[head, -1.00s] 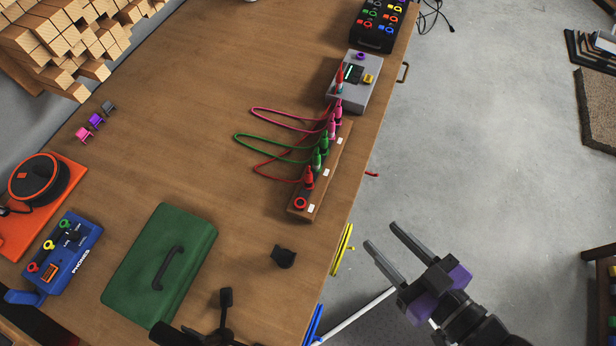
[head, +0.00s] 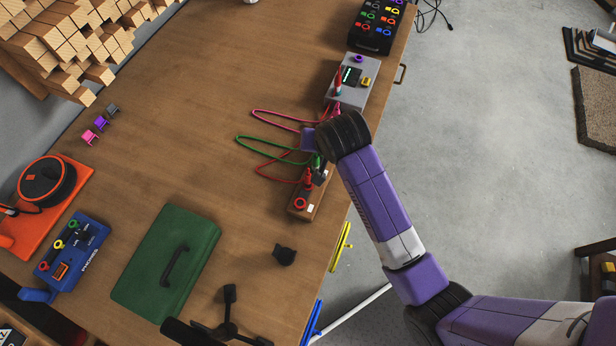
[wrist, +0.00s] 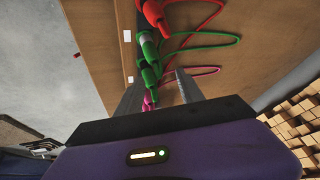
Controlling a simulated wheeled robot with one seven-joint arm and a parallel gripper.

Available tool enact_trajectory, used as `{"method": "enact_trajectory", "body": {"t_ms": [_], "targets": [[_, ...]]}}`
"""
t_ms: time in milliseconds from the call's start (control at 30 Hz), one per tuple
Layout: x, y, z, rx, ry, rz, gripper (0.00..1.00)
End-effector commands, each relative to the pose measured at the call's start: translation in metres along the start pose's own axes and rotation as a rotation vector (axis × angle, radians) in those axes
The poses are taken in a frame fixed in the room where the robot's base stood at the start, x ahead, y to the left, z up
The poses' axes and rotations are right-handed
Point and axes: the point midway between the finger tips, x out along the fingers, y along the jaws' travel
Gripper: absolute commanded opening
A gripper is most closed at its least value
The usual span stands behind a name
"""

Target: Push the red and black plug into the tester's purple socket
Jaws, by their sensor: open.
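The tester (head: 368,66) is a grey box with a dark screen on the far right of the bench; its purple socket (head: 358,58) is open at the back. A red plug with a dark part (head: 338,86) stands upright at the tester's left front. Another red plug (head: 307,180) stands on the wooden strip, and a red plug shows at the top of the wrist view (wrist: 153,13). I cannot tell which is the red and black plug. My gripper (wrist: 160,78) is open over the strip, its fingers either side of the green and pink plug row. My arm hides much of the strip.
Green plugs (wrist: 148,45) and a pink plug (wrist: 149,101) stand in the row, with looped leads to the left. A black socket box (head: 375,28) is behind the tester. A green case (head: 150,280) lies front left. The bench centre is clear.

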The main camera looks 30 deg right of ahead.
Motion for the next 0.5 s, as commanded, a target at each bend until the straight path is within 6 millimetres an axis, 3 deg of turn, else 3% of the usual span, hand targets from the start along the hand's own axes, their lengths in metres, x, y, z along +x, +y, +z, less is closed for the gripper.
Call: {"method": "enact_trajectory", "body": {"t_ms": [200,500], "targets": [[-0.016,-0.016,0.026,0.193,-0.276,0.144,0.45],[-0.039,-0.024,0.047,0.296,-0.444,0.251,0.45]]}}
